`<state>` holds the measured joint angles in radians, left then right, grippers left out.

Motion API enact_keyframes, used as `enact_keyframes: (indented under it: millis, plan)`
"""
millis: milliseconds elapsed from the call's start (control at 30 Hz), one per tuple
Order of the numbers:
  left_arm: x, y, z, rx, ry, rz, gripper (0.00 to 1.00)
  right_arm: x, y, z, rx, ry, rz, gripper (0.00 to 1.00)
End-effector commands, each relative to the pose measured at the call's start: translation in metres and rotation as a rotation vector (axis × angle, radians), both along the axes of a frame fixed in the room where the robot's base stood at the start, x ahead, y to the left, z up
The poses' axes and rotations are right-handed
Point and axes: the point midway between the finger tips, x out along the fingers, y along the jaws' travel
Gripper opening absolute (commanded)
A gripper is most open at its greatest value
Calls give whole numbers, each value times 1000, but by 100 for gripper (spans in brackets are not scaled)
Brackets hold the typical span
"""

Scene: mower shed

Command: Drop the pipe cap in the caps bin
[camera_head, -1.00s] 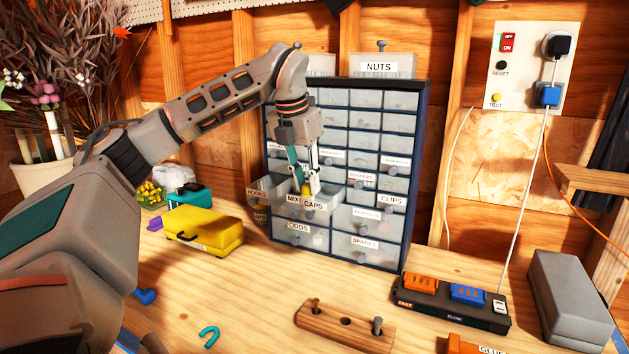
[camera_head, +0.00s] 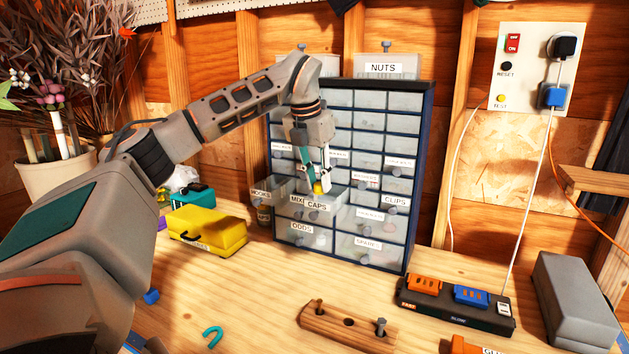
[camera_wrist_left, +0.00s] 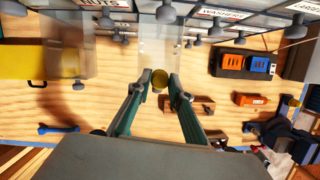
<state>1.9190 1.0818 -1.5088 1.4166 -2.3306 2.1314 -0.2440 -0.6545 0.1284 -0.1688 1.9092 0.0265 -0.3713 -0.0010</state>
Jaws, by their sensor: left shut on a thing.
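The yellow pipe cap (camera_head: 319,188) is small and round, held between the fingertips of my left gripper (camera_head: 321,184). The wrist view shows the cap (camera_wrist_left: 158,78) between both fingers (camera_wrist_left: 160,84). The clear caps bin (camera_head: 317,205), labelled CAPS, sticks out of the drawer cabinet. My left gripper points down at the bin, with the cap near its upper rim. I cannot tell whether the cap is above the rim or just inside. The clear bin (camera_wrist_left: 160,45) also shows beyond the fingertips in the wrist view. My right gripper is not in view.
The blue drawer cabinet (camera_head: 424,150) stands close behind the gripper, with several labelled drawers. A yellow case (camera_head: 208,232) lies left of it.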

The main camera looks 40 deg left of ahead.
Motion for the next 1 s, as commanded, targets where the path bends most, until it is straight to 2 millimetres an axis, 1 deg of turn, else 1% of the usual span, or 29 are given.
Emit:
enact_keyframes:
  millis: [400, 600, 733, 1000]
  plan:
    - [28, 9, -8, -1, 2, 1, 12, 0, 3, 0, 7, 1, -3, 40]
    - [26, 9, -22, 0, 2, -1, 12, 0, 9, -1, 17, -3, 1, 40]
    - [26, 9, -26, 0, 1, 0, 12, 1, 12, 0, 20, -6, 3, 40]
    - [26, 9, -28, 0, 1, 0, 12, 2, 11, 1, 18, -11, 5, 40]
